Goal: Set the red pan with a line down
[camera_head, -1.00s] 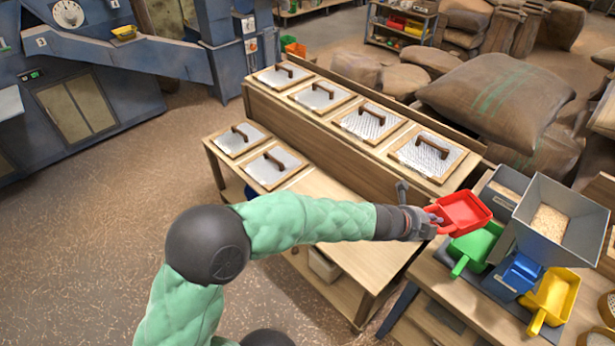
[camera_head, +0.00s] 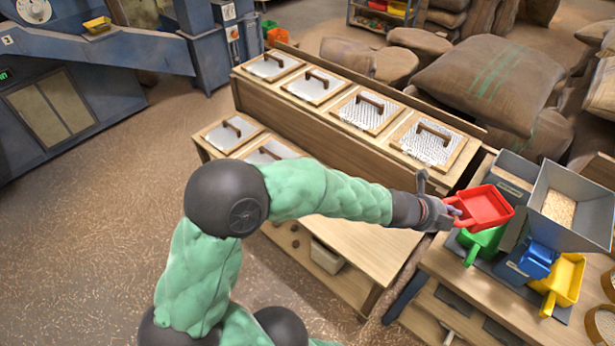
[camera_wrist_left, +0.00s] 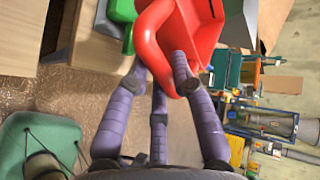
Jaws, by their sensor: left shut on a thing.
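The red pan (camera_head: 484,206) is a square scoop with a handle at its left. My left gripper (camera_head: 447,214) is shut on that handle and holds the pan above the work table (camera_head: 445,263), left of the grey hopper. In the left wrist view the purple fingers (camera_wrist_left: 172,80) close around the red pan's handle (camera_wrist_left: 150,40). A dark line mark shows on the red pan at the top right there. The pan overlaps the green scoop (camera_head: 478,243) in the head view; the gap between them cannot be judged. My right gripper is not in view.
A grey hopper (camera_head: 570,215) with grain stands right of the pan. A blue scoop (camera_head: 535,262) and a yellow scoop (camera_head: 562,280) lie in front of it. A wooden bench with lidded bins (camera_head: 430,142) stands behind left. Bare table shows at the front.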

